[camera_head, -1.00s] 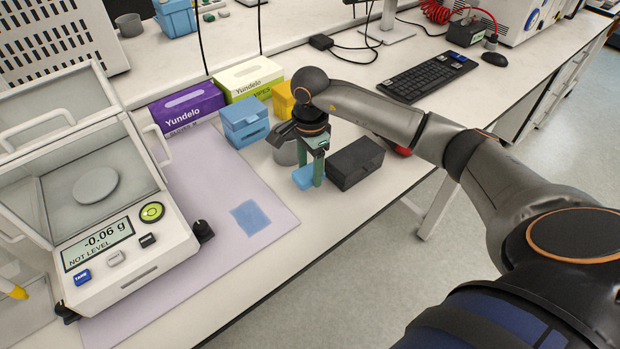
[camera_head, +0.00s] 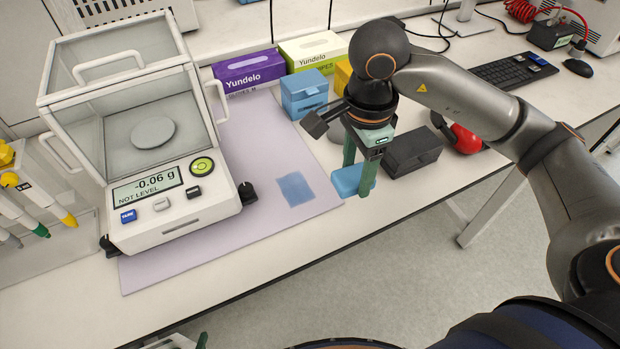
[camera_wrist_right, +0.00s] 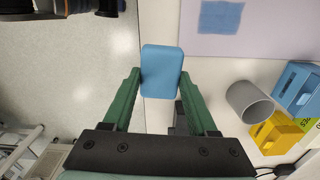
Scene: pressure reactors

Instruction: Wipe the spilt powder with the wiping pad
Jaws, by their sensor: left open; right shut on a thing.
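The spilt powder (camera_head: 295,188) is a blue, roughly square patch on the pale lilac mat (camera_head: 245,232). It also shows at the top of the right wrist view (camera_wrist_right: 221,17). The wiping pad is a small blue block (camera_head: 346,182), also seen in the right wrist view (camera_wrist_right: 161,70). My right gripper (camera_head: 358,178) is shut on the pad, its green fingers on either side. It holds the pad to the right of the powder and apart from it, seemingly above the bench. My left gripper (camera_head: 188,342) shows only partly at the bottom edge; it is open.
A balance (camera_head: 160,195) stands on the mat's left. Behind are a purple box (camera_head: 250,72), a green-white box (camera_head: 313,50) and a blue box (camera_head: 303,92). A dark box (camera_head: 412,152) and red object (camera_head: 466,139) lie to the right. The mat around the powder is clear.

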